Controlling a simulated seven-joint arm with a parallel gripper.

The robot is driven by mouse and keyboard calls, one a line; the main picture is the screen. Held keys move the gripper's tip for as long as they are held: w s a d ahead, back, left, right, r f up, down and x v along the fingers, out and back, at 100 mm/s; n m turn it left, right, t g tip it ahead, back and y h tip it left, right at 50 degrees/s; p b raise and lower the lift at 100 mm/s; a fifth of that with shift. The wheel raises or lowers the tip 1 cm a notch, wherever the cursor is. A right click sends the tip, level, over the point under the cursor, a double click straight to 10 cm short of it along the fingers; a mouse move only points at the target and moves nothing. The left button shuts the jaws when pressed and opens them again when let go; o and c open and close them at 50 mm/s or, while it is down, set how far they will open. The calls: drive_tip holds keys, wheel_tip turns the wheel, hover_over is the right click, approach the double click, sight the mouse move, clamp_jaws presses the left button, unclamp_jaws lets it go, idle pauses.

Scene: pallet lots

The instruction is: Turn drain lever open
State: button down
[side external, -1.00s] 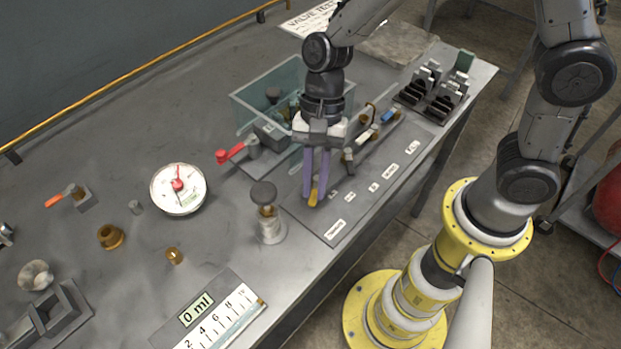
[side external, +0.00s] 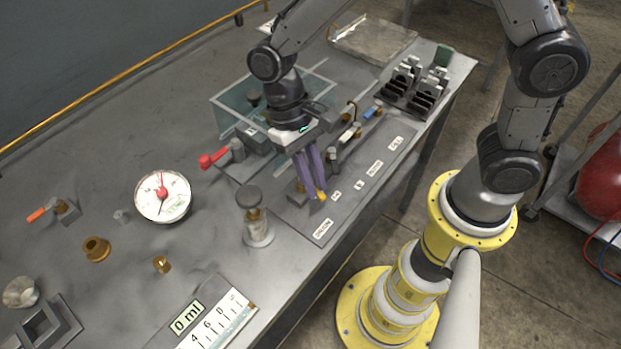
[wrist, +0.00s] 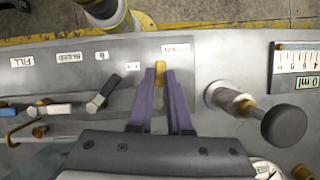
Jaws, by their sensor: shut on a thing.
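My gripper (side external: 316,188) has purple fingers, shut on a yellow-tipped lever (side external: 321,196) on the grey valve panel (side external: 330,215). In the wrist view the yellow lever (wrist: 160,69) sits between the fingertips of my gripper (wrist: 161,78) and points toward the panel's outer edge. A small white label (wrist: 175,48) lies just beyond its tip; its print is too small to read surely. The lever's pivot is hidden by the fingers. In the side view the fingers slant down to the right.
Other levers stand along the panel: grey (wrist: 104,92), white (wrist: 56,109) and blue (wrist: 12,113). A capped post (side external: 254,218) stands close beside my gripper. A clear bin (side external: 225,112), a red-handled valve (side external: 214,158) and a dial gauge (side external: 163,196) are nearby.

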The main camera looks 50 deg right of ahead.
drive_tip(key=shift+d+r+n+h, duration=0.15)
drive_tip(key=shift+n+h, duration=0.15)
drive_tip(key=shift+n, duration=0.5)
drive_tip(key=c, duration=0.8)
unclamp_jaws()
drive_tip(key=shift+c, duration=0.2)
drive_tip(key=v, duration=1.3)
drive_tip(key=shift+w+r, duration=0.2)
drive_tip(key=shift+r, duration=0.05)
drive_tip(key=shift+d, duration=0.1)
